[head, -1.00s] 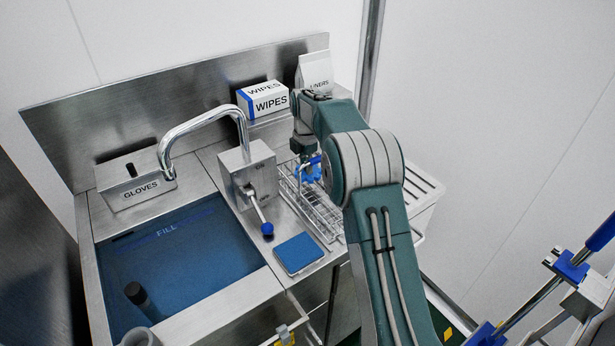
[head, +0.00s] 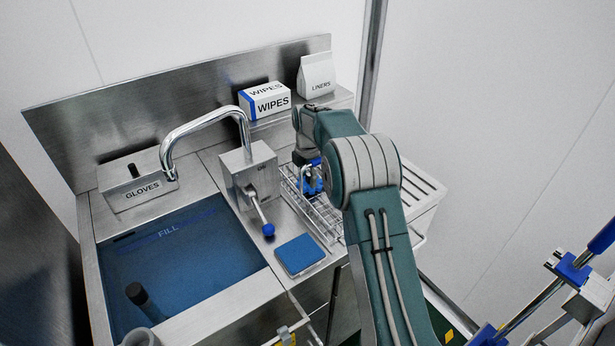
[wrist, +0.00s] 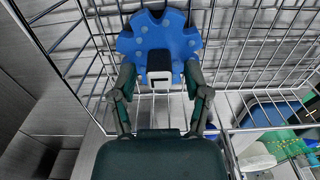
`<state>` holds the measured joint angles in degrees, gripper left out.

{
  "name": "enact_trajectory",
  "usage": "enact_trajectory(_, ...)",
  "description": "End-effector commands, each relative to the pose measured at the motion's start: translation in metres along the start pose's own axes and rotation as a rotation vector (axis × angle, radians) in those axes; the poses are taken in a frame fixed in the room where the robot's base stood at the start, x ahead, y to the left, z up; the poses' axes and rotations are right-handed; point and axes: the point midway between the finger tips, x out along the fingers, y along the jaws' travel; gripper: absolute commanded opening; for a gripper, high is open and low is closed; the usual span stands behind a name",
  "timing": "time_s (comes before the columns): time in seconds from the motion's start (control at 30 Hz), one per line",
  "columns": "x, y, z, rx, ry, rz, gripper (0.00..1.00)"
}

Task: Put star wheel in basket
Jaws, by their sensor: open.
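The star wheel (wrist: 150,38) is a blue notched disc with a black and grey block at its lower middle in the wrist view. In the head view it is a small blue patch (head: 313,184) below my gripper (head: 308,166), partly hidden by my arm. The wire basket (head: 326,214) sits on the counter right of the tap, and its bars (wrist: 75,50) surround the wheel in the wrist view. The wheel appears to be within the basket; whether it rests on the bottom I cannot tell. My gripper (wrist: 159,78) is open, its fingers apart on either side of the block.
The tap (head: 200,125) and its blue-knobbed lever (head: 262,213) stand left of the basket. A blue pad (head: 299,254) lies in front. The wipes box (head: 265,102) and liners bag (head: 317,77) stand behind. A sink (head: 180,265) is at left.

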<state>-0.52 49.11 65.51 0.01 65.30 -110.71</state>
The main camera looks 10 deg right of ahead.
Motion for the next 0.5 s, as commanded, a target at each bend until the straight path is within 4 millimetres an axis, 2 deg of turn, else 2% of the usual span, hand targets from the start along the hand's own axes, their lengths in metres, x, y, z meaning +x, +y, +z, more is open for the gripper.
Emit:
enact_trajectory(0.17,-0.012,0.001,0.000,0.000,-0.001,0.004,0.62)
enact_trajectory(0.5,-0.081,0.001,0.000,0.000,-0.001,0.004,0.62)
